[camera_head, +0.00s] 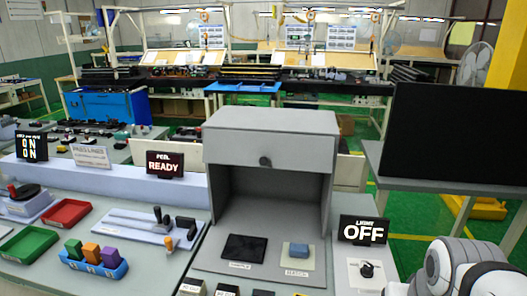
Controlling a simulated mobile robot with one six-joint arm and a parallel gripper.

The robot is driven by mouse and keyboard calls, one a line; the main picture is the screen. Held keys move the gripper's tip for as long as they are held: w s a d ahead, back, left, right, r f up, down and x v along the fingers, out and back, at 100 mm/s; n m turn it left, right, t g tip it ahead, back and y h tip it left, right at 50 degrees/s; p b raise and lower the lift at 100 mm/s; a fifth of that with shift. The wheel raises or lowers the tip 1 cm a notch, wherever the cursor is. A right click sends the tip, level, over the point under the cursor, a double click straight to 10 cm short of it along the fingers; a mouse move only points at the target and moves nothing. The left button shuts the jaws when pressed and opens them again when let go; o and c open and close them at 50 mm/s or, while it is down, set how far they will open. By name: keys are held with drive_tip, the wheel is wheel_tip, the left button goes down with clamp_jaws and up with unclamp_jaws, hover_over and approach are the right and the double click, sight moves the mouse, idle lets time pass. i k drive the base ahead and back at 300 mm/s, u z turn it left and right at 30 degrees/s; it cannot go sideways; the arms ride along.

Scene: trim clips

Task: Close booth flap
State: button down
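The booth (329,190) is a grey box in the middle of the table, with its front open. Its flap (230,148) appears to be the grey panel across the upper front, with a dark round knob (265,161) near its lower edge. Inside the booth, a black flat pad (244,248) lies at left and a blue block (299,250) sits on a pale labelled pad at right. White and dark links of my arm show at the lower right corner, apart from the booth. My gripper is not in view.
A sign reading OFF (363,230) stands right of the booth, behind a black knob (367,269) on a white plate. Left are a lever panel (140,224), coloured blocks in a blue holder (95,264), and red (66,213) and green (28,244) trays. A large black screen (455,140) stands at right.

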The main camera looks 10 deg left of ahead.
sight(301, 153)
drive_tip(key=u, duration=0.85)
drive_tip(key=k, duration=1.3)
drive_tip(key=u, duration=0.3)
drive_tip(key=i, duration=1.7)
drive_tip(key=z, duration=0.45)
